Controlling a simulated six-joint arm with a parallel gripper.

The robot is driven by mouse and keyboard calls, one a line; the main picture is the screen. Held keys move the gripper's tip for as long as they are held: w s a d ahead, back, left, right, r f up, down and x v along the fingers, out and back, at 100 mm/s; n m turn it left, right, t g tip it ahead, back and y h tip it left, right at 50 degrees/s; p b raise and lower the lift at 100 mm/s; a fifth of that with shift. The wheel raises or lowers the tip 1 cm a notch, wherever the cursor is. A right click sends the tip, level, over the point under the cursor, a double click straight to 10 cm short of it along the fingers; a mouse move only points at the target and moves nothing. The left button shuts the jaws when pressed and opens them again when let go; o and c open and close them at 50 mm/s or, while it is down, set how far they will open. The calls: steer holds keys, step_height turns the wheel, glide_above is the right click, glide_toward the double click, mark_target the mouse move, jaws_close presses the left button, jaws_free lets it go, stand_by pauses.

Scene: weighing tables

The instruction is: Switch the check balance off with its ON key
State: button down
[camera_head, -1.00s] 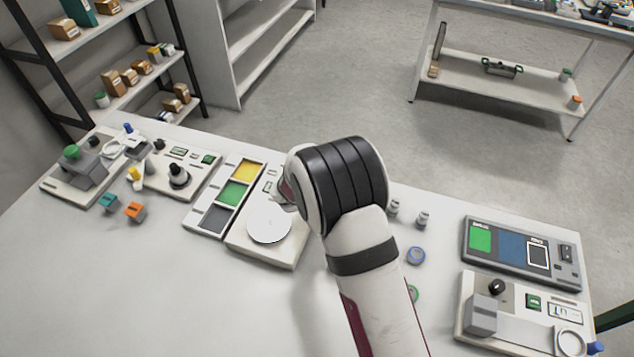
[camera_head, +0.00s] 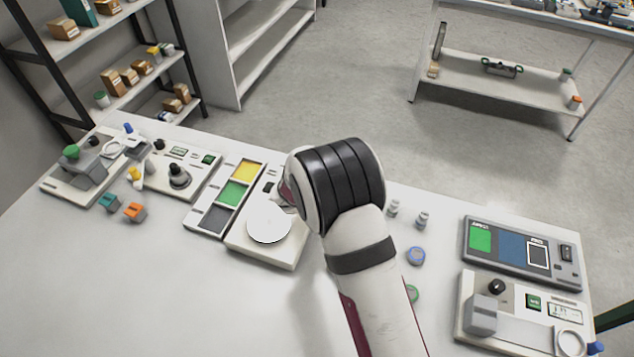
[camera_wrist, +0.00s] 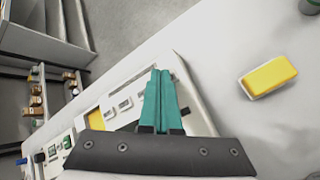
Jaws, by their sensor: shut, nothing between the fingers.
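A white balance with a round pale pan (camera_head: 268,222) stands at the middle of the table, and I take it to be the check balance. My arm covers the right part of its rear in the head view. In the wrist view, my gripper (camera_wrist: 160,76) has its teal fingers together, with nothing between them. The fingers are over the balance's pale panel (camera_wrist: 190,92), where small framed keys or windows (camera_wrist: 125,103) show just left of the fingertips. I cannot tell whether the tips touch a key. The ON key's label cannot be read, and the fingertips are hidden in the head view.
A tray with yellow, green and grey fields (camera_head: 212,218) stands close left of the balance. A yellow block (camera_wrist: 268,77) lies right of the fingers. The front left table is clear.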

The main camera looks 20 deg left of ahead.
steer(key=shift+r, duration=0.8)
steer(key=shift+r, duration=2.5)
